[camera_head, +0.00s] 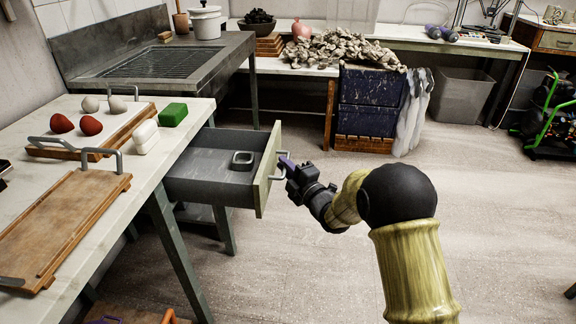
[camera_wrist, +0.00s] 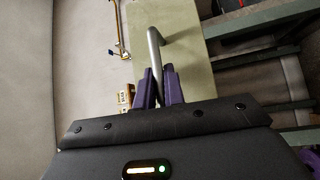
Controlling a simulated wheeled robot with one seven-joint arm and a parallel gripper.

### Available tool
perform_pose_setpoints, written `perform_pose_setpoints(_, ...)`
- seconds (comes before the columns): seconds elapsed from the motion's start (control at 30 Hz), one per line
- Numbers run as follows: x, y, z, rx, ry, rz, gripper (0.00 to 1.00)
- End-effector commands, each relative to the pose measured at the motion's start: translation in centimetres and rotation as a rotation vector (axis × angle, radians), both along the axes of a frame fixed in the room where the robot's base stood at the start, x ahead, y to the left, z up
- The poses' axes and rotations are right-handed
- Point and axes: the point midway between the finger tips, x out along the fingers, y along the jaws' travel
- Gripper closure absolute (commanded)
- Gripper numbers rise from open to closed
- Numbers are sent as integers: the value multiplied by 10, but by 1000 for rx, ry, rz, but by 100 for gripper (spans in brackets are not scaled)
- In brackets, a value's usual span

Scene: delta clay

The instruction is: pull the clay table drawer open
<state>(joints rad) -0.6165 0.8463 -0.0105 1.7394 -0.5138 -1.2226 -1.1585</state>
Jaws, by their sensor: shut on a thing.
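The clay table drawer (camera_head: 213,160) stands pulled out from under the left table, with its grey inside showing. Its pale green front (camera_head: 265,172) faces right and carries a metal handle (camera_head: 279,160). In the wrist view the handle (camera_wrist: 155,48) runs from the drawer front (camera_wrist: 185,40) down between the purple fingers. My gripper (camera_head: 287,164) is at the handle, and in the wrist view my gripper (camera_wrist: 159,85) is shut on it. A small grey square ring-shaped object (camera_head: 242,160) lies in the drawer.
The clay table (camera_head: 165,140) holds wooden trays (camera_head: 60,225), red and grey lumps, a white block and a green block (camera_head: 173,114). Its metal legs stand below the drawer. Open floor (camera_head: 300,265) lies right of the drawer. A grey bin (camera_head: 461,97) stands farther back.

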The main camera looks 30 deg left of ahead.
Motion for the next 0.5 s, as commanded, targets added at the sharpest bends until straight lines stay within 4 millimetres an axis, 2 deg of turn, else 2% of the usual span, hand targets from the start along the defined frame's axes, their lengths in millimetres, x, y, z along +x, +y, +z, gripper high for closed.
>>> perform_pose_setpoints(0.33,-2,2,-2,-3,3,6,100)
perform_pose_setpoints(0.37,-2,1,-2,-3,3,5,83)
perform_pose_setpoints(0.4,-2,1,-2,-3,3,5,76)
perform_pose_setpoints(0.43,-2,1,-2,-3,2,5,70)
perform_pose_setpoints(0.5,-1,0,-1,-2,2,3,68)
